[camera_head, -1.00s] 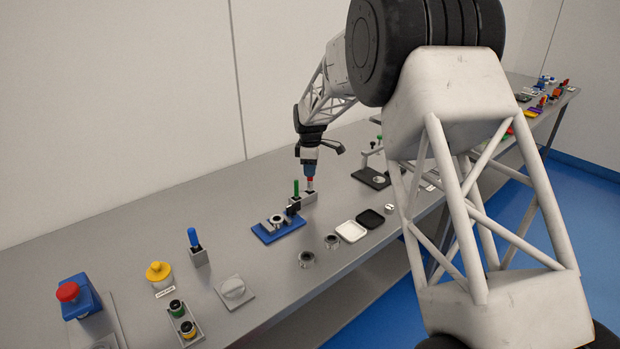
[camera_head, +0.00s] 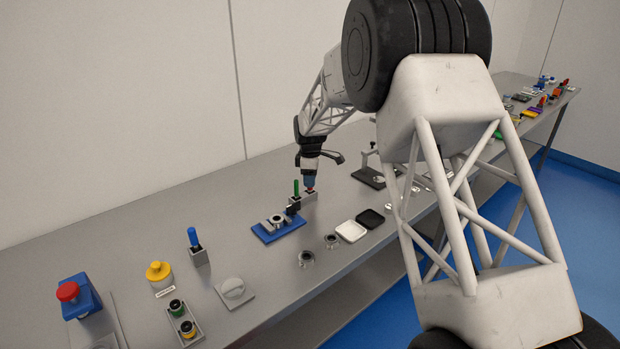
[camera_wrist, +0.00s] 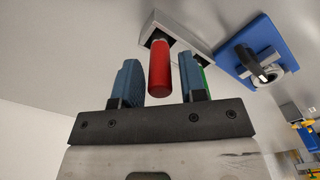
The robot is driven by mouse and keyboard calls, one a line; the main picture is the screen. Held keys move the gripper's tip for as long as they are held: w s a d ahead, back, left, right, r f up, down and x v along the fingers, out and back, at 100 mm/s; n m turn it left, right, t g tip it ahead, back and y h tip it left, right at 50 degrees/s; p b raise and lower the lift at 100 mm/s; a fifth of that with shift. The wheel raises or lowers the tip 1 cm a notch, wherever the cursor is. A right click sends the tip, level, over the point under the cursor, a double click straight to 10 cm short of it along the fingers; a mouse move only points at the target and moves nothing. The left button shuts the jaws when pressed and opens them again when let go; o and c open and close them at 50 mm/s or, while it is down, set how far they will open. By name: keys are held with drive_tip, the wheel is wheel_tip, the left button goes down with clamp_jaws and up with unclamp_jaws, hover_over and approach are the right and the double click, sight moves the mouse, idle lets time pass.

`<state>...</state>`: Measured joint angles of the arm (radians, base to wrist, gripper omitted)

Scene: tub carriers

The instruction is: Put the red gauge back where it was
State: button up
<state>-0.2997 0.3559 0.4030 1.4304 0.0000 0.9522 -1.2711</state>
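The red gauge (camera_head: 310,189) stands upright at the grey two-place block (camera_head: 304,199), its red handle close above the block and its lower end out of sight. A green-handled gauge (camera_head: 296,187) stands in the same block, to the left. My gripper (camera_head: 310,182) is right over the red gauge. In the wrist view, the red handle (camera_wrist: 159,70) lies between the blue fingers of my gripper (camera_wrist: 158,60), with a visible gap on both sides, so it is open around the handle. The green handle (camera_wrist: 203,78) is partly hidden behind the right finger.
A blue fixture (camera_head: 278,229) with a metal ring sits just left of the block. Metal rings (camera_head: 306,258), a white tray (camera_head: 350,231) and a black tray (camera_head: 371,218) lie nearer the front edge. A blue-handled gauge (camera_head: 194,240) stands in its own block further left.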

drive_tip(key=shift+o, duration=0.5)
drive_tip(key=shift+r, duration=0.1)
wheel_tip(320, 180, up, 12)
idle(0.5)
drive_tip(key=shift+r, duration=0.1)
idle(0.7)
